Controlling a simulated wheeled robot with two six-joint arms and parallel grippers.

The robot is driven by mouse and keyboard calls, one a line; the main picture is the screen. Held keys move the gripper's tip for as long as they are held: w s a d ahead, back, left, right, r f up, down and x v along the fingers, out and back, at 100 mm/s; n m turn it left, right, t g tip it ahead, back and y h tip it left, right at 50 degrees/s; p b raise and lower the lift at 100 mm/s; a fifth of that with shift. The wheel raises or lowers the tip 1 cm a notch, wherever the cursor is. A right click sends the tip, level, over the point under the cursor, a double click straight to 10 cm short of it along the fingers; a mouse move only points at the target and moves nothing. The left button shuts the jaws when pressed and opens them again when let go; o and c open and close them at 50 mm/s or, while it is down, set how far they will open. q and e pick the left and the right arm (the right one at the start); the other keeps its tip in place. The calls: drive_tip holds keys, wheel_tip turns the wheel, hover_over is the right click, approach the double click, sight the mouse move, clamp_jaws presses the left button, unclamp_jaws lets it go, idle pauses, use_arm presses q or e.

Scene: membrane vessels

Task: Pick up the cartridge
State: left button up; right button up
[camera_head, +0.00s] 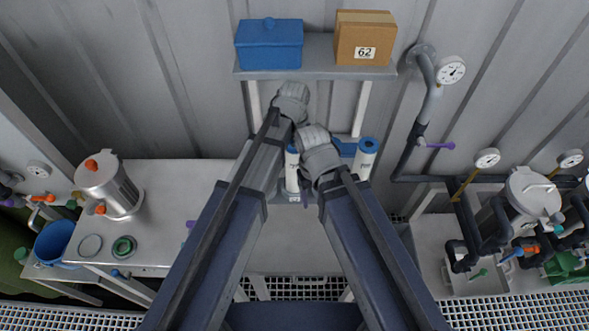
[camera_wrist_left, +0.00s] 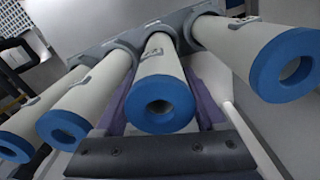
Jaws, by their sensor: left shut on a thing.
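Several cartridges, white tubes with blue end rings, show in the left wrist view, side by side with their far ends at a grey rack (camera_wrist_left: 95,50). My left gripper (camera_wrist_left: 162,95) has its purple fingers on both sides of the middle cartridge (camera_wrist_left: 158,62) and is shut on it. That cartridge's far end is still at the rack. Neighbouring cartridges stand close on the left (camera_wrist_left: 85,95) and right (camera_wrist_left: 240,50). In the head view, two cartridges (camera_head: 292,165) (camera_head: 366,158) show beside my arms, which hide the rest. My right gripper is not visible.
A shelf (camera_head: 325,72) above holds a blue box (camera_head: 269,45) and a cardboard box (camera_head: 365,38) marked 62. A gauge pipe (camera_head: 428,90) runs at the right. A steel vessel (camera_head: 108,188) stands on the left bench, with clear bench (camera_head: 180,195) beside it.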

use_arm(q)
clamp_jaws()
drive_tip(key=shift+r, duration=0.1)
idle(0.4)
